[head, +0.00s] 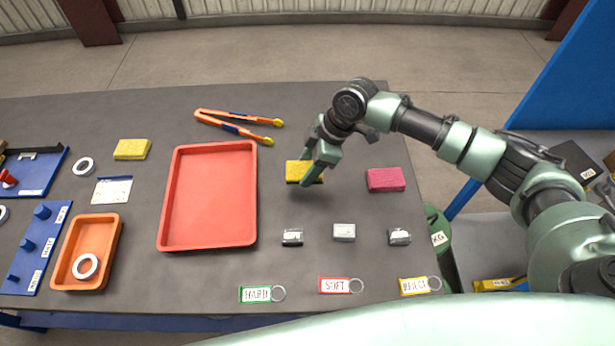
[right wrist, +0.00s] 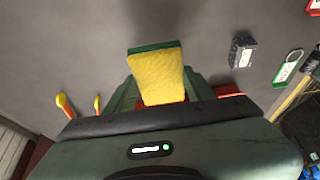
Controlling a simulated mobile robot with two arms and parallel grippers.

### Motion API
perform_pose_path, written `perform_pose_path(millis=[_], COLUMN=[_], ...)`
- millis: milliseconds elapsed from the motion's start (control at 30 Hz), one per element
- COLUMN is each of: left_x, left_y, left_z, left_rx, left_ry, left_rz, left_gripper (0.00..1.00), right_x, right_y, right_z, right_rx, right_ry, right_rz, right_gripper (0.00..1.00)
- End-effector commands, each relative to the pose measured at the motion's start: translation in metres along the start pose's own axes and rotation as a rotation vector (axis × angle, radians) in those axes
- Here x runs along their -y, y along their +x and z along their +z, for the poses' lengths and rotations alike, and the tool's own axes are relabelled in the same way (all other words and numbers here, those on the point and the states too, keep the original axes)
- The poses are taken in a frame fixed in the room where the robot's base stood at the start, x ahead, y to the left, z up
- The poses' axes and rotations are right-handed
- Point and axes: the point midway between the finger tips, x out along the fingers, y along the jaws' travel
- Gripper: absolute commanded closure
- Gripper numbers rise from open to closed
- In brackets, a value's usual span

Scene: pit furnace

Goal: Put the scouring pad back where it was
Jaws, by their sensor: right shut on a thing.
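My right gripper (head: 313,170) is over the grey table, to the right of the large red tray. It is shut on a yellow scouring pad (head: 298,171) with a green face. In the right wrist view the pad (right wrist: 157,75) sits between the fingers, its green side along the far edge. I cannot tell whether the pad touches the table. Another yellow pad (head: 132,149) lies at the left, and a pink-red pad (head: 385,180) lies right of the gripper. My left gripper is not in view.
The red tray (head: 163,215) is empty. Orange tongs (head: 235,125) lie behind it. Several small metallic blocks (head: 344,232) and tags labelled HARD (head: 256,294), SOFT (head: 335,285) and REJECT (head: 414,286) lie in front. An orange tray (head: 67,260) holds a white ring.

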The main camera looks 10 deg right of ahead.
Motion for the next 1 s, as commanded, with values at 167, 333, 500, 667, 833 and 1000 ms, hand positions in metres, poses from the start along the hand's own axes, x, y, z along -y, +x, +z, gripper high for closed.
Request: perform_pose_path(millis=[167,333,500,667,833,1000], left_x=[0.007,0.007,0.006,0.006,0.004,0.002], left_y=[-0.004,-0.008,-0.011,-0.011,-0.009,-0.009], left_z=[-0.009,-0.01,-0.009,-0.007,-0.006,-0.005], left_rx=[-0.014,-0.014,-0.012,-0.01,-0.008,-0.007], left_ry=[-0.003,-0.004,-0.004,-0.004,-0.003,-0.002], left_rz=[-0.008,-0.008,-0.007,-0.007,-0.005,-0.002], left_gripper=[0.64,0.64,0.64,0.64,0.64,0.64], right_x=[0.0,0.001,0.001,0.0,0.0,0.0], right_y=[0.016,0.037,0.055,0.057,0.058,0.059], right_z=[0.007,0.015,0.024,0.024,0.025,0.025], right_rx=[0.0,0.001,0.001,0.0,0.0,0.0], right_ry=[0.002,0.002,0.001,0.0,0.0,0.0], right_rz=[0.0,-0.003,-0.001,0.001,0.0,0.0], right_gripper=[0.79,0.79,0.79,0.79,0.79,0.25])
